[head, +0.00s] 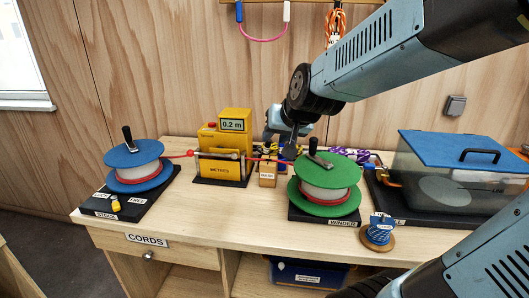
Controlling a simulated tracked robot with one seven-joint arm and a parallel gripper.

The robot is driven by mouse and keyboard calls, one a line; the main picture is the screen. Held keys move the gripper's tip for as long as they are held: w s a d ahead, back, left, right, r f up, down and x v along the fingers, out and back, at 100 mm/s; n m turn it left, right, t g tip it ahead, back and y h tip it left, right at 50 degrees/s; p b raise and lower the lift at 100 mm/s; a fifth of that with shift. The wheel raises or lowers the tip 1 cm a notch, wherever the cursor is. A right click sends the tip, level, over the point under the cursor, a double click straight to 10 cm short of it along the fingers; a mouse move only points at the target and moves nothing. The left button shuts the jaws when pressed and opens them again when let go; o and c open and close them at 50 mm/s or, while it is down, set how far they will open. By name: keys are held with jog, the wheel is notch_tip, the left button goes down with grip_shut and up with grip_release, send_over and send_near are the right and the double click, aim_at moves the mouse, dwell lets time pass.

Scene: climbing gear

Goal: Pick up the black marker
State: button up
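My gripper (282,148) hangs over the back middle of the bench, between the yellow meter box (222,155) and the green spool (325,180). It is just above and behind a small wooden block (268,179) with a label too small to read surely. Dark parts show at the gripper's tip, but I cannot tell finger from held object. I cannot make out the black marker for certain; it may be hidden around the block or the gripper. Whether the gripper is open or shut is too small to see.
A blue spool (134,160) stands at left, its red cord running to the meter box. Coiled cords (350,156) lie behind the green spool. A clear case with a blue lid (449,147) fills the right. The bench's front middle (230,212) is free.

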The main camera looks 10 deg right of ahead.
jog(key=w+a+f+m+t+h, duration=0.15)
jog(key=w+f, duration=0.35)
jog(key=w, duration=0.5)
jog(key=m+t+h, duration=0.3)
jog(key=m+h, duration=0.1)
jog(key=h, duration=0.1)
send_near(268, 144)
jog(key=shift+y, duration=0.25)
jog(key=x, duration=0.5)
jog(key=shift+d+f, duration=0.15)
jog(key=shift+d, duration=0.1)
jog(key=shift+x, duration=3.1)
grip_shut()
